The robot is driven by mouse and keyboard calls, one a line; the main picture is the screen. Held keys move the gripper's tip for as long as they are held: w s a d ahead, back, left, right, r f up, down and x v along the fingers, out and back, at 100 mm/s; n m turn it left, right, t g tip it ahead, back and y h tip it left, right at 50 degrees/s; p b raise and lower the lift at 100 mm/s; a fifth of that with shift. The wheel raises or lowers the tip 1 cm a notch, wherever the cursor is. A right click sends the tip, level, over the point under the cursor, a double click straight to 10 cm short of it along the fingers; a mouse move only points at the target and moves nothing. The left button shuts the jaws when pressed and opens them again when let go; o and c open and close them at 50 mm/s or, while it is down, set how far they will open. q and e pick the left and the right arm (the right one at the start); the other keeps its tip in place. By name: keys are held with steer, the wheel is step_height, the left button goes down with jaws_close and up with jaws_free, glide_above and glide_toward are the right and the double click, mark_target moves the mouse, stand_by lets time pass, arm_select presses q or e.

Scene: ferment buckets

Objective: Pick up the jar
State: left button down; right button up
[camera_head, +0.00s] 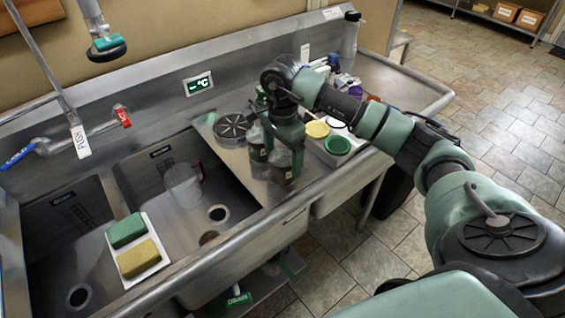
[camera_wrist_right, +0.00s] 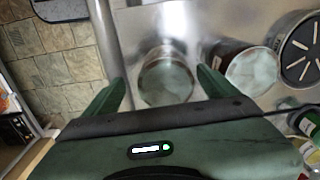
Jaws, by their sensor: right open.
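A glass jar (camera_head: 282,172) with dark contents stands on the steel counter near the front edge. In the right wrist view its pale round top (camera_wrist_right: 166,82) shows between my fingers. A second similar jar (camera_head: 257,152) stands just behind it; its pale top also shows in the right wrist view (camera_wrist_right: 253,72). My right gripper (camera_head: 284,140) is open and points down over the front jar, with one finger on each side. I cannot tell whether the fingers touch the glass. The gripper hides the upper part of the front jar in the head view. My left gripper is not in view.
A round black slotted disc (camera_head: 234,126) lies behind the jars. A tray with green (camera_head: 337,145) and yellow (camera_head: 317,129) lids is to the right. The sink basin left holds a clear pitcher (camera_head: 184,186). Sponges (camera_head: 137,258) sit on a white board.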

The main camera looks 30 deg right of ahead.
steer(key=f+p, duration=0.1)
steer(key=f, duration=0.1)
steer(key=shift+w+f+p, duration=0.2)
steer(key=shift+f+p, duration=0.15)
step_height(320, 180, down, 2)
steer(key=shift+f, duration=0.1)
steer(key=shift+w, duration=0.1)
steer(key=c, duration=1.5)
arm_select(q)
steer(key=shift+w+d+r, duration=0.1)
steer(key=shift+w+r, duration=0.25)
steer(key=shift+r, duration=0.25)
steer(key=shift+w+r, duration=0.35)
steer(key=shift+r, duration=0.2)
arm_select(e)
steer(key=shift+c, duration=0.4)
